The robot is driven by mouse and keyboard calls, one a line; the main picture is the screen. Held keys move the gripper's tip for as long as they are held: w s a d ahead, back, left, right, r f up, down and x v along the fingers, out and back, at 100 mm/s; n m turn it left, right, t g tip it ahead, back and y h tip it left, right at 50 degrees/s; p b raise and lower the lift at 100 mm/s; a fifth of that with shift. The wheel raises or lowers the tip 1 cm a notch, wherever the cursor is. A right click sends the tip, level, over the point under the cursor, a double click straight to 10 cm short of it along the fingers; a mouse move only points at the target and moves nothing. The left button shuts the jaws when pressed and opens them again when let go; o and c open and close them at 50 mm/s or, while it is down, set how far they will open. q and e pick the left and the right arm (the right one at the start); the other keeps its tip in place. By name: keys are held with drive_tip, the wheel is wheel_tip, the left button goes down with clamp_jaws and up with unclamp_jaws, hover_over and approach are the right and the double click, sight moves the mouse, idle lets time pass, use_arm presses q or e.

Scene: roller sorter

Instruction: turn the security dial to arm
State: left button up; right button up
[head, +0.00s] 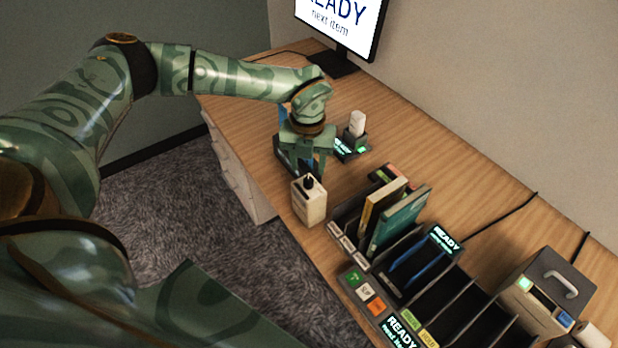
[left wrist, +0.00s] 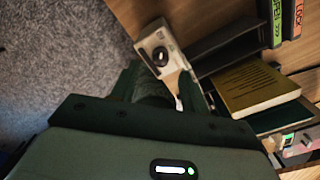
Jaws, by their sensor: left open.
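A cream box (head: 309,206) with a black dial knob (head: 309,182) on top stands at the desk's front edge in the head view. The box (left wrist: 173,66) and its round black knob (left wrist: 160,55) also show in the left wrist view, just past my fingertips. The dial's markings are too small to read. My left gripper (head: 311,165) is open, pointing down, slightly behind and above the knob in the head view. In the left wrist view the left gripper's fingers (left wrist: 160,88) are apart, with the box ahead of them. No contact with the knob is visible. My right gripper is out of view.
A dark slotted rack (head: 428,282) with books stands right of the box. A scanner in a dock (head: 354,138) is behind my gripper, and a monitor (head: 342,25) stands at the back. A grey box with a handle (head: 550,285) is at the right.

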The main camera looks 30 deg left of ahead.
sight(308, 179)
use_arm(q)
wheel_tip(308, 179, down, 5)
drive_tip(key=shift+f+b, duration=0.1)
drive_tip(key=shift+b, duration=0.3)
drive_tip(key=c, duration=1)
